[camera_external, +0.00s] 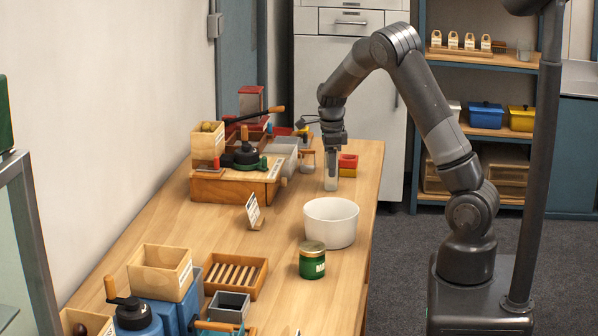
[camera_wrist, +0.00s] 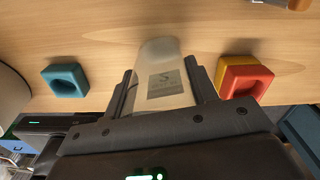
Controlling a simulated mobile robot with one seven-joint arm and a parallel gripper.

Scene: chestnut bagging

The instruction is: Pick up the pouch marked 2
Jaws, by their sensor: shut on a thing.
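A pale translucent pouch (camera_wrist: 160,60) with a grey label stands between my gripper's fingers in the wrist view. A dark mark shows on the label, but it is too small to read surely. My gripper (camera_wrist: 160,88) is shut on the pouch's sides. In the outside view my gripper (camera_external: 332,147) points down over the far right part of the table, with the pouch (camera_external: 331,176) upright below it. I cannot tell whether its bottom touches the table.
A stacked red and yellow holder (camera_external: 348,165) is close right of the pouch. A teal square holder (camera_wrist: 65,80) lies to the left in the wrist view. A white bowl (camera_external: 331,227) and a green jar (camera_external: 312,262) stand nearer. A wooden box with a grinder (camera_external: 235,188) is left.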

